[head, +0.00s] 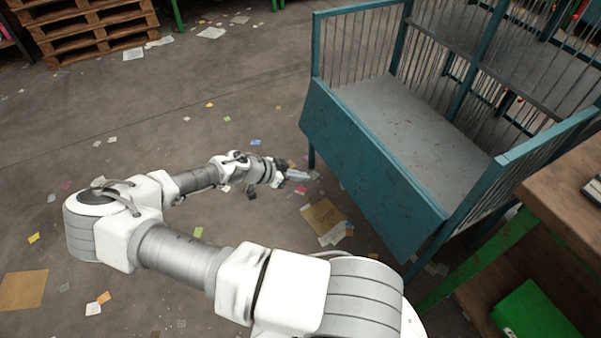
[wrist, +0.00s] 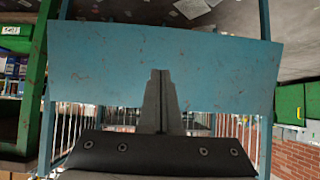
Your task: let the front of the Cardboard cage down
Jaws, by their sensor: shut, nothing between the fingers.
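The teal cage (head: 399,92) stands at the right in the head view, with barred sides and a grey deck. No label is readable on it. Its front panel (head: 370,170) hangs down from the deck's front edge, leaving the front above the deck open. The panel also fills the upper part of the wrist view (wrist: 90,65), which looks upside down. My gripper (head: 304,176) is low, just outside the panel near its left end. Its fingers (wrist: 160,73) are shut and empty, pointing towards the panel. Whether they touch it, I cannot tell.
A wooden-topped bench with green legs (head: 548,235) and a green box (head: 535,312) stands close to the cage's right. Stacked pallets (head: 85,30) are at the back left. Paper scraps and a cardboard piece (head: 322,216) litter the floor, otherwise clear to the left.

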